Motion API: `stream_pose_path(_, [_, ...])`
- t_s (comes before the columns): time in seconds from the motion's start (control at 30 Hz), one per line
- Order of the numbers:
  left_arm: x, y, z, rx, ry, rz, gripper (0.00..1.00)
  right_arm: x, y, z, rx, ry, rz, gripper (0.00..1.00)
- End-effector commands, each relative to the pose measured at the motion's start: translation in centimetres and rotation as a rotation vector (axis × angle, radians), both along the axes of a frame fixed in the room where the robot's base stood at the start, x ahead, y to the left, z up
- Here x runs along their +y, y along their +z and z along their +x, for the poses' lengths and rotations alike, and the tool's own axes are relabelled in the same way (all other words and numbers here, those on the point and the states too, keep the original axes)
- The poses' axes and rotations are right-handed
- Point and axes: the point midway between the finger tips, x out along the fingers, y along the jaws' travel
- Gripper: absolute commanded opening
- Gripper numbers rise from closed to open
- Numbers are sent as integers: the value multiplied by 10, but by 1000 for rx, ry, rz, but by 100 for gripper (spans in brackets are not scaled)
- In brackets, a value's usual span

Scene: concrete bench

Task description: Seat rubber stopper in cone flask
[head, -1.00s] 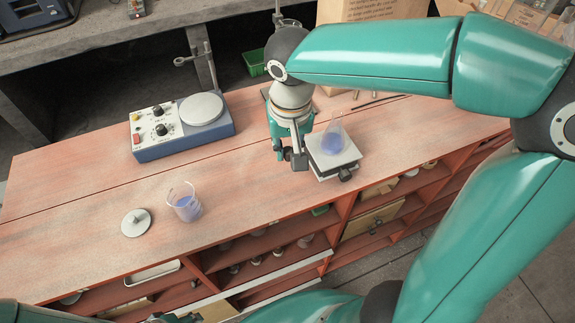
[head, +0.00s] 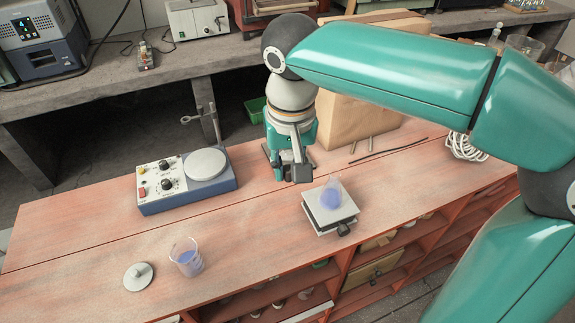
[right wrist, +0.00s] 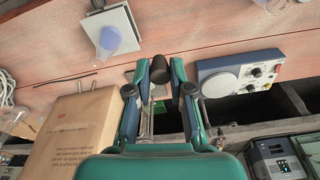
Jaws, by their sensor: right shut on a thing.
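The cone flask (head: 331,195) holds blue liquid and stands upright on the grey plate of a lab jack (head: 318,219). It also shows in the right wrist view (right wrist: 109,40), at the upper left. My right gripper (head: 298,172) is behind and left of the jack, apart from the flask. In the right wrist view a dark rubber stopper (right wrist: 159,66) sits between its fingertips, and the gripper is shut on it. My left gripper is not in view.
A hotplate stirrer (head: 185,185) stands on the bench to the left. A beaker of blue liquid (head: 186,260) and a grey disc (head: 138,276) are at front left. A cardboard box (head: 365,110) stands behind the right gripper. The bench between beaker and jack is clear.

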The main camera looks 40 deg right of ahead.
Motion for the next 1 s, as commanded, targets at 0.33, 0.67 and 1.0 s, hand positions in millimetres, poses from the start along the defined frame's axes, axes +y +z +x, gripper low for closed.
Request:
stream_pose_path(0.33, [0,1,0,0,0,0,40,0,1,0,0,3,1,10])
stream_pose_path(0.67, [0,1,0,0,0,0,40,8,1,13,-3,197,11,10])
stream_pose_path(1.0, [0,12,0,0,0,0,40,-63,-17,29,-2,236,23,10])
